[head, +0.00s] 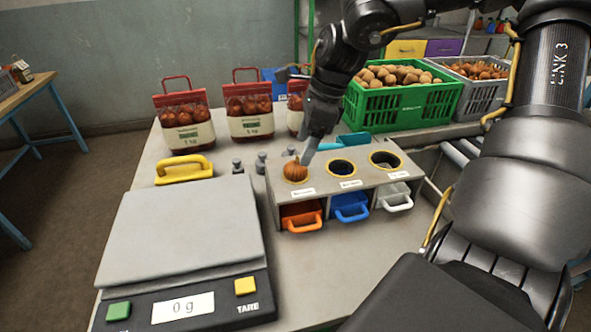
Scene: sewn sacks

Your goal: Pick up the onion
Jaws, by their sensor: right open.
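An orange-brown onion (295,171) sits at the left hole of a grey sorting box, above the orange-handled drawer. My right gripper (305,158) reaches down from above, its fingertips right beside the onion's upper right side. It is open; whether a finger touches the onion I cannot tell. Part of the far side of the onion is hidden. My left gripper is not in view.
The sorting box (335,184) has two more round holes and blue and white handles. A scale (182,235) reading 0 g stands at front left. Red-topped bags (184,122) stand behind. A green crate (402,104) of brown produce and a grey crate (468,92) stand at back right.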

